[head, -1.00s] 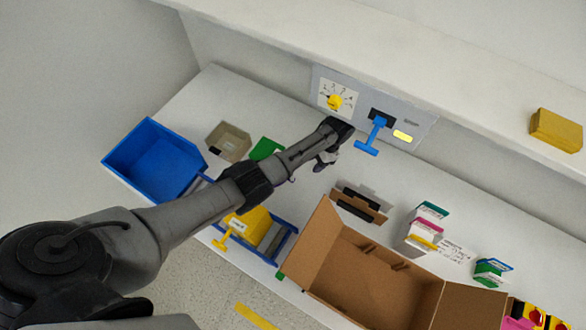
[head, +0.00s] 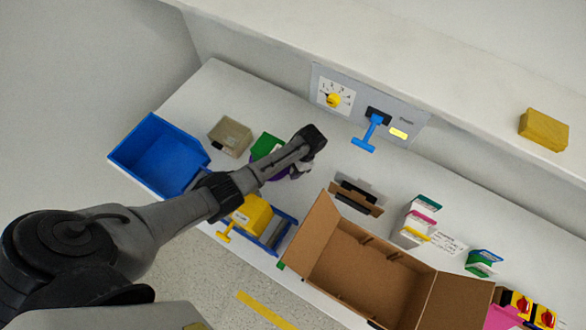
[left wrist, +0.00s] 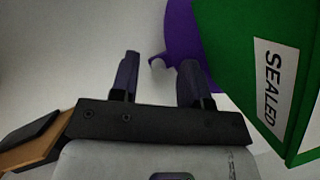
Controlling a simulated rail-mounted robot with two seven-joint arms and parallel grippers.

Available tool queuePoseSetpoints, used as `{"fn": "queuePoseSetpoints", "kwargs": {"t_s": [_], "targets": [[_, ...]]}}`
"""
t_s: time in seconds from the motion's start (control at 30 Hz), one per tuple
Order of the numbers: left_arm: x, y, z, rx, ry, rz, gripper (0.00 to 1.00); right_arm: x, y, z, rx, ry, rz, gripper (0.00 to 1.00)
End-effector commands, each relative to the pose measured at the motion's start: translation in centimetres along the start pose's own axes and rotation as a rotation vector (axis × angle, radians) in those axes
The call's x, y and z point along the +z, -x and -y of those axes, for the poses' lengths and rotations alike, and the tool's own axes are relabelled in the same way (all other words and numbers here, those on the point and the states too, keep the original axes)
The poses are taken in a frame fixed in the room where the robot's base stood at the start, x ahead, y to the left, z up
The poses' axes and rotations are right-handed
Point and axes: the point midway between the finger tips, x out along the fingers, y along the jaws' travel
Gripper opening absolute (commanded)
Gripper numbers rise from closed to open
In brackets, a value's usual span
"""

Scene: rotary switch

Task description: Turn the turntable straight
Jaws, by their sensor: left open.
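A purple round-edged piece (left wrist: 180,35), which looks like the turntable, lies under or beside a green box (left wrist: 255,60) labelled SEALED. In the head view the green box (head: 265,145) and a sliver of purple (head: 279,177) show around my left forearm, which hides most of them. My left gripper (head: 300,171) is low over the table, just right of the purple piece. In the left wrist view my gripper (left wrist: 158,75) is open, and a small purple tab shows beyond the gap between its fingers. Contact cannot be told. My right gripper is out of view.
The wall panel holds a yellow rotary knob (head: 333,100) and a blue lever (head: 371,132). A brown-and-black stand (head: 357,197) is right of my gripper.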

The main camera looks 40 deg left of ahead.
Motion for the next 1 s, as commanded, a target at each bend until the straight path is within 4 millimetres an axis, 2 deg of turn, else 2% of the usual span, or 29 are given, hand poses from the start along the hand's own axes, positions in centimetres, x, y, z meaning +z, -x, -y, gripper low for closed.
{"fn": "queuePoseSetpoints", "kwargs": {"t_s": [0.27,0.7,1.0], "targets": [[0.02,0.01,0.01,0.0,0.0,0.0,0.4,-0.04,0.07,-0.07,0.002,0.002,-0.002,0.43],[0.0,0.02,0.0,0.0,0.0,0.0,0.0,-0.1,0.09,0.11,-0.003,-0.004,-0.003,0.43],[0.01,0.03,0.0,0.0,0.0,0.0,0.0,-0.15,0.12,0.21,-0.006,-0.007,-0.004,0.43]]}}
